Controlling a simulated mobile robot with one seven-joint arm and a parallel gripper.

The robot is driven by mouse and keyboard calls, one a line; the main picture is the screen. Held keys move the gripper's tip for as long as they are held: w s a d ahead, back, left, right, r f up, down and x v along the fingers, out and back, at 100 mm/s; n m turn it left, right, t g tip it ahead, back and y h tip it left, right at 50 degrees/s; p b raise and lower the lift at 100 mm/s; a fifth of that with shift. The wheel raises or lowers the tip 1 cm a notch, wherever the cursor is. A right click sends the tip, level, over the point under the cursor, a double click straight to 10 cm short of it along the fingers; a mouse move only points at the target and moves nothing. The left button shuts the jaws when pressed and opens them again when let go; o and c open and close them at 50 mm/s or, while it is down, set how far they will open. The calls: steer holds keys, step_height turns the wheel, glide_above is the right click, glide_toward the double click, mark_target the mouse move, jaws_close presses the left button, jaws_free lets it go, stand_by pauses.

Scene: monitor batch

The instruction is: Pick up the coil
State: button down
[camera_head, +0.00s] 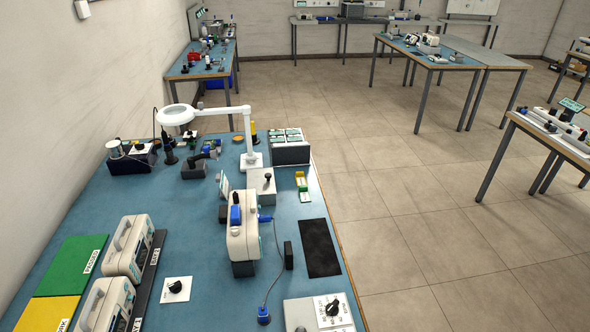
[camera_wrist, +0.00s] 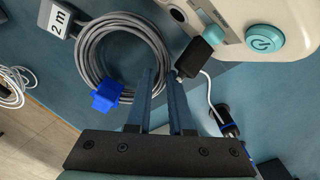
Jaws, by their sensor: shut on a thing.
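The coil (camera_wrist: 88,58) is a ring of grey cable in the wrist view, with a blue connector (camera_wrist: 106,97) at its lower edge. A grey tag reading "2 m" (camera_wrist: 57,20) is at its upper left. My gripper (camera_wrist: 163,73) has its two blue-grey fingers close together at the right edge of the coil. It is shut on the coil's cable there; the exact contact between the fingertips is partly hidden. I cannot make out the coil or my gripper in the head view.
A white device with a turquoise power button (camera_wrist: 264,39) is right of the fingers, with a black plug (camera_wrist: 200,52) close by. Another cable (camera_wrist: 13,88) lies at the left edge. In the head view, a white monitor (camera_head: 242,246) and magnifier lamp (camera_head: 252,159) stand on the blue bench.

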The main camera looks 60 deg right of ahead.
step_height(320, 180, up, 9)
steer(key=shift+r, duration=0.15)
stand_by(0.4)
